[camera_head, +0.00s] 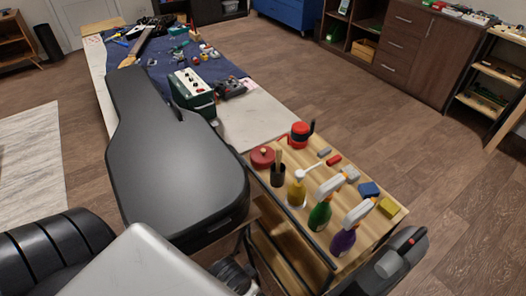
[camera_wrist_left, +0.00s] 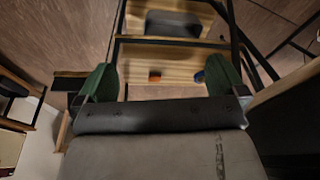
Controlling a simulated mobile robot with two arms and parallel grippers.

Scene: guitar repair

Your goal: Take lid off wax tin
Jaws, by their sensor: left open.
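A low round red tin with a lid (camera_head: 263,157), which looks like the wax tin, stands at the left back corner of the wooden cart top (camera_head: 285,225). Its lid appears to be on. My left gripper (camera_wrist_left: 160,78) is open and empty in the left wrist view, its two green fingers wide apart. It points down past wooden cart shelves, and the tin is not seen there. In the head view my left arm comes in at the lower left, and its fingertips cannot be made out. My right gripper's fingers are not seen.
A black guitar case (camera_head: 170,160) lies left of the cart. Close to the tin stand a dark brush cup (camera_head: 278,175), a red can (camera_head: 300,134) and spray bottles (camera_head: 320,210). Small coloured blocks (camera_head: 369,190) lie at the cart's right. A green box (camera_head: 190,92) stands beyond.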

